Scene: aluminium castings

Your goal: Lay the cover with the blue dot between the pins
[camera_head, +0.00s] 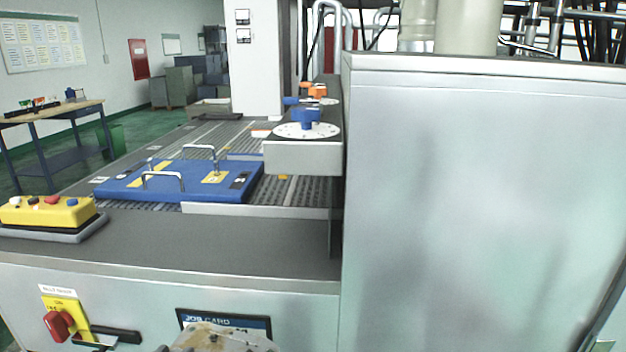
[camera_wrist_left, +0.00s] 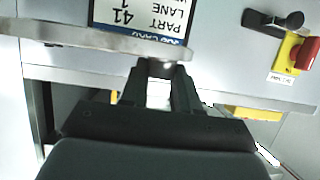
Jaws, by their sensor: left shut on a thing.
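A pale metal casting (camera_head: 220,338), likely the cover, shows at the bottom edge of the head view, cut off by the frame. In the left wrist view my left gripper (camera_wrist_left: 165,78) is shut on the edge of this grey metal piece (camera_wrist_left: 95,43), in front of the cabinet. No blue dot shows on the visible part. A blue plate (camera_head: 118,186) with two metal handles and yellow patches lies on the slatted bed. Small upright metal parts stand by the yellow patches; I cannot tell clearly whether they are the pins.
A yellow button box (camera_head: 47,211) sits at the ledge's left end. A red switch (camera_head: 58,325) and a job card (camera_head: 225,322) are on the front panel. Dials with blue and orange knobs (camera_head: 306,117) stand behind. A tall grey cabinet (camera_head: 480,200) blocks the right.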

